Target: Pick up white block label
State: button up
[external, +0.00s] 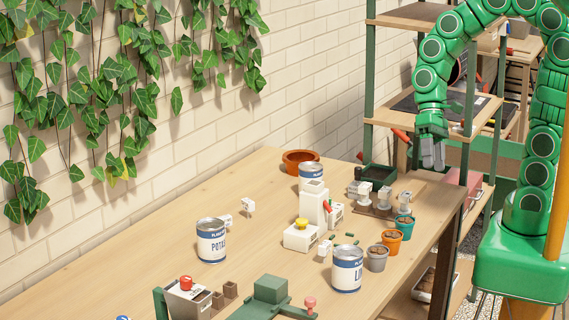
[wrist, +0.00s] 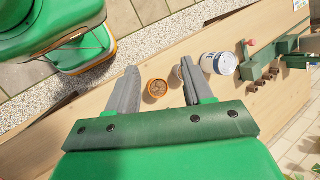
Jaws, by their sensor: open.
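Small white block labels with dark print stand on the wooden bench in the external view. One (external: 248,205) is near the middle, another (external: 225,221) is behind the POTASH can, and a third (external: 324,249) is beside the front can. White blocks (external: 364,189) also stand near the back right by a dark tray. I cannot tell which one the task names. My gripper (external: 432,164) hangs above the bench's right side, apart from all of them. In the wrist view my gripper (wrist: 158,68) is open, with nothing held between its grey fingers. No white block label is clear there.
White cans with blue bands (external: 211,241) (external: 347,269) stand on the bench (external: 130,285). Small pots, an orange one (external: 392,240) and a grey one (external: 376,259), line the right edge. A white scale-like device (external: 300,238) stands mid-bench. The bench's left part is clear.

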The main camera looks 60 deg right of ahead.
jog(key=w+a+f+m+y, duration=0.3)
jog(key=w+a+m+y, duration=0.25)
jog(key=w+a, duration=0.55)
jog(key=m+t+y, duration=0.2)
jog(key=m, duration=0.7)
send_over(325, 243)
jog(key=f, duration=1)
jog(key=shift+s+d+f, duration=0.1)
jog(key=shift+s+d, duration=0.1)
jog(key=shift+w+f+m+t, duration=0.2)
jog(key=shift+f+m+t, duration=0.15)
jog(key=shift+f+t, duration=0.05)
jog(key=shift+a+f, duration=0.1)
jog(key=shift+f, duration=3.4)
jog(key=shift+x, duration=1.45)
jog(key=shift+r, duration=0.15)
jog(key=shift+c, duration=0.5)
grip_shut()
